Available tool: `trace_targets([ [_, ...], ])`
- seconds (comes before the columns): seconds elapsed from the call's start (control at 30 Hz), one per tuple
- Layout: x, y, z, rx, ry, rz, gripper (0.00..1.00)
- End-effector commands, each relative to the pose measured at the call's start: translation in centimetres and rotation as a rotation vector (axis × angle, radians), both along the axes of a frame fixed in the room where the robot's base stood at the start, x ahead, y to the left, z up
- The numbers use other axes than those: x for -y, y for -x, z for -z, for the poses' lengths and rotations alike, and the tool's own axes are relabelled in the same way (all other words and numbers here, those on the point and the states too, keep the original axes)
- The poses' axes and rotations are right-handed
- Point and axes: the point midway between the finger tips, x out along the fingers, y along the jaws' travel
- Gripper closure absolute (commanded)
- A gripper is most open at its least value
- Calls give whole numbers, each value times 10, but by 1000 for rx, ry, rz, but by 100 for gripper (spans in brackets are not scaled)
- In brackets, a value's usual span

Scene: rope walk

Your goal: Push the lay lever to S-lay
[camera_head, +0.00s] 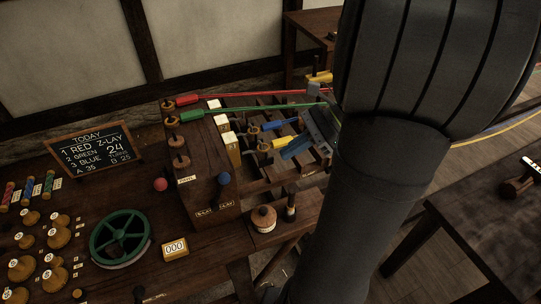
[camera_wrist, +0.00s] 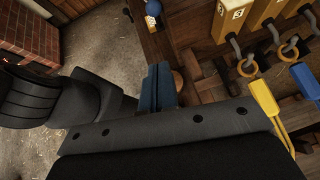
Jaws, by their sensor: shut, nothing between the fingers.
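The lay lever has a blue ball knob (camera_head: 223,178) and stands at the front of the dark wooden headstock. Two small lay labels (camera_head: 204,211) sit below it, too small to read surely. The knob appears nearer the right label. The blue knob also shows at the top of the wrist view (camera_wrist: 153,8). My gripper (camera_head: 297,147) is to the right of the lever, over the rope hooks, apart from it. In the wrist view its blue fingers (camera_wrist: 158,86) are together and empty, pointing toward the knob.
A chalkboard (camera_head: 95,147) stands at the left, naming red Z-lay. A red ball knob (camera_head: 160,184), a green handwheel (camera_head: 120,238) and a counter (camera_head: 174,249) are left of the lever. Red and green ropes (camera_head: 265,106) run behind. A wooden top (camera_head: 263,218) stands right of the lever.

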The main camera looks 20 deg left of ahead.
Motion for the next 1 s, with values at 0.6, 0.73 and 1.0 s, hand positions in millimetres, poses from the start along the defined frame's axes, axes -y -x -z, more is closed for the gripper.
trace_targets([
  [0.6,-78,59,46,3,-1,-3,100],
  [0.73,-86,64,44,1,0,-3,100],
  [1.0,-90,66,43,2,0,0,100],
])
